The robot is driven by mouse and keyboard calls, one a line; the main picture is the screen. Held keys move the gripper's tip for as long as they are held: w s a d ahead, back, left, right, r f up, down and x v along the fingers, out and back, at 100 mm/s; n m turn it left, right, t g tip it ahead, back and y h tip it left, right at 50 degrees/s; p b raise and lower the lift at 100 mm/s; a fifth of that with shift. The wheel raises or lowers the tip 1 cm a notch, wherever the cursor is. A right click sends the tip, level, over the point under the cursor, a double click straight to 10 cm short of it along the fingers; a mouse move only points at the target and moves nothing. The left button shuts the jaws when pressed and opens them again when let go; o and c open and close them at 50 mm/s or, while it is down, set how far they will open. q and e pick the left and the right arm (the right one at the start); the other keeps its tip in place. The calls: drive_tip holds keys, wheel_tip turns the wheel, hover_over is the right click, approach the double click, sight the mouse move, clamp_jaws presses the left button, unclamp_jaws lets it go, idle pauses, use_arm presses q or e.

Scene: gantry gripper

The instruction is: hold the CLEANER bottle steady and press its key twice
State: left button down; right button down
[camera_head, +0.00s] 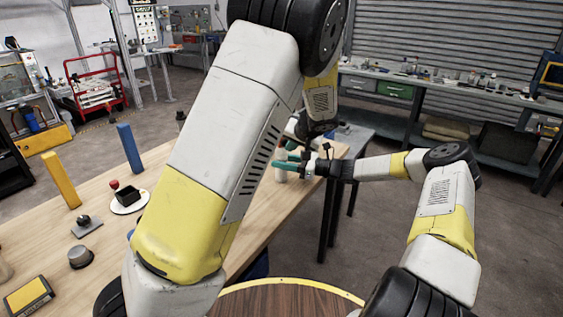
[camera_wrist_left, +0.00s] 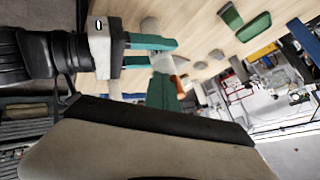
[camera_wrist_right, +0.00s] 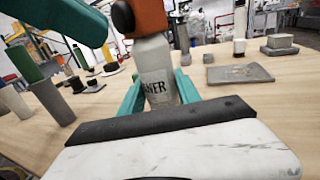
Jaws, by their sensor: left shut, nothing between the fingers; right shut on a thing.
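The CLEANER bottle (camera_wrist_right: 156,68) is pale, with dark letters ending in "NER" and an orange top (camera_wrist_right: 150,16). It stands upright between the teal fingers of my right gripper (camera_wrist_right: 158,92), which is shut on its body. In the head view the bottle (camera_head: 281,175) is small and partly hidden by my right gripper (camera_head: 283,162) and left arm. My left gripper (camera_wrist_left: 165,92) is shut and empty. Its teal fingers (camera_wrist_right: 75,18) reach in from the upper left of the right wrist view, close beside the orange top. I cannot tell whether they touch it.
The wooden table (camera_head: 270,222) also holds a blue block (camera_head: 130,148), a yellow block (camera_head: 61,180), a white plate with a dark box (camera_head: 128,195), and a grey knob (camera_head: 81,256). In the right wrist view a flat grey tray (camera_wrist_right: 238,73) lies behind the bottle. My left arm covers much of the head view.

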use_arm(q)
drive_tip(key=shift+w+a, duration=0.1)
idle(0.3)
drive_tip(key=shift+w+a, duration=0.15)
drive_tip(key=shift+w, duration=0.1)
drive_tip(key=shift+s, duration=0.1)
drive_tip(key=shift+s+d, duration=0.2)
drive_tip(key=shift+s, duration=0.05)
idle(0.3)
drive_tip(key=s+d, duration=0.3)
drive_tip(key=s, duration=0.2)
drive_tip(key=shift+s, duration=0.2)
idle(0.3)
idle(1.0)
use_arm(e)
drive_tip(key=c, duration=0.8)
unclamp_jaws()
